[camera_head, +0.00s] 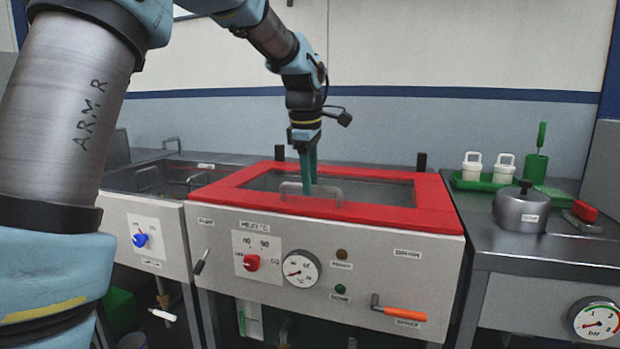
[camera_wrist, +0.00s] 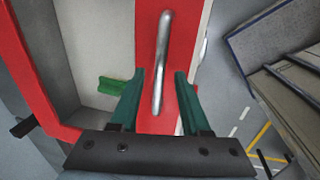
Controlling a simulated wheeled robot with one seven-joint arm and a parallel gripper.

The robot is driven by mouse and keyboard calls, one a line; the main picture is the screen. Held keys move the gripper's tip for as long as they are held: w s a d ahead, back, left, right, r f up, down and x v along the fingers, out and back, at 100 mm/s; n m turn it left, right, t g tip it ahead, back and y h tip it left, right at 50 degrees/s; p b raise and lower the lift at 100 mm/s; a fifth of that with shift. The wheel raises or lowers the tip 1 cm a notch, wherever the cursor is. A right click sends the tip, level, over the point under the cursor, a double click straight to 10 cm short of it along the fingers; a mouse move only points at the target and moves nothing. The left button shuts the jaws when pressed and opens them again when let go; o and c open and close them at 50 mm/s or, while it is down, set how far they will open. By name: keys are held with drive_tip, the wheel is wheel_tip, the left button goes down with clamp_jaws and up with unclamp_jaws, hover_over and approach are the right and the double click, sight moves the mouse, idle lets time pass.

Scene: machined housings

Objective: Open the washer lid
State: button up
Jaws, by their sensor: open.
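The washer lid (camera_head: 395,214) is a red frame around a clear pane, lying shut on the grey washer. A pale bar handle (camera_head: 312,192) stands at the middle of its front edge. My gripper (camera_head: 308,186) points down at the handle with its green fingers apart. In the wrist view the lid (camera_wrist: 148,118) shows as a red strip, and the metal handle (camera_wrist: 161,62) runs between the open fingers of my gripper (camera_wrist: 160,88). I cannot tell whether either finger touches the handle.
The washer front has a red knob (camera_head: 251,262), a round gauge (camera_head: 301,268) and an orange lever (camera_head: 405,314). To the right, a green tray (camera_head: 473,184) with white cups and a lidded metal pot (camera_head: 520,208) stand on the bench. A sink (camera_head: 150,179) lies left.

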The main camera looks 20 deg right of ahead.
drive_tip(key=shift+c, duration=0.4)
clamp_jaws()
idle(1.0)
